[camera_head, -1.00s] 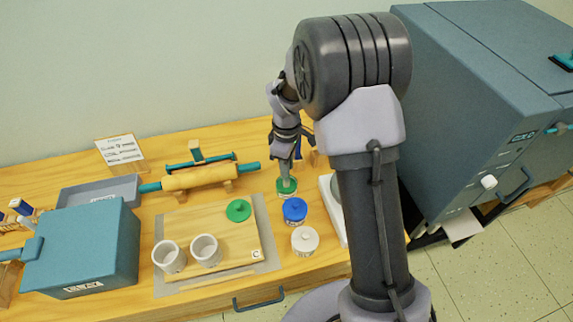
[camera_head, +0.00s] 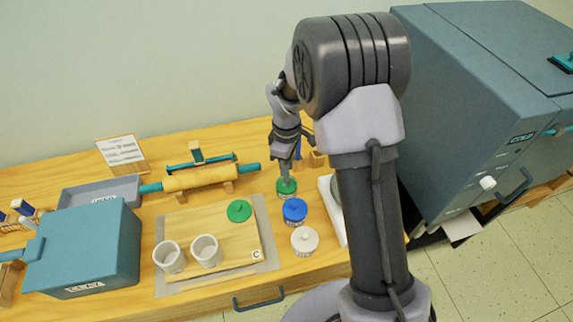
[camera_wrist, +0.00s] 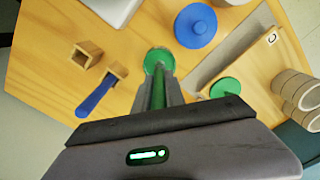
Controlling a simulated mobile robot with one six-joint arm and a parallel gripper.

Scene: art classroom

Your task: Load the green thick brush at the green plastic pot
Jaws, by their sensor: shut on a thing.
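My gripper (camera_head: 287,172) points down over the green plastic pot (camera_head: 287,190), which stands on the wooden counter. In the wrist view, my gripper (camera_wrist: 159,88) is shut on the green thick brush (camera_wrist: 158,92), a green handle running between the fingers towards the pot (camera_wrist: 158,54). The brush's lower end is at the pot's opening; the fingers hide how deep it sits. The round green lid (camera_head: 239,211) lies apart on the wooden board and also shows in the wrist view (camera_wrist: 225,88).
The blue-lidded pot (camera_head: 295,211) and white-lidded pot (camera_head: 304,240) stand close in front. A rolling pin (camera_head: 200,178) lies behind. A wooden holder with a blue-handled tool (camera_wrist: 97,97) is beside the green pot.

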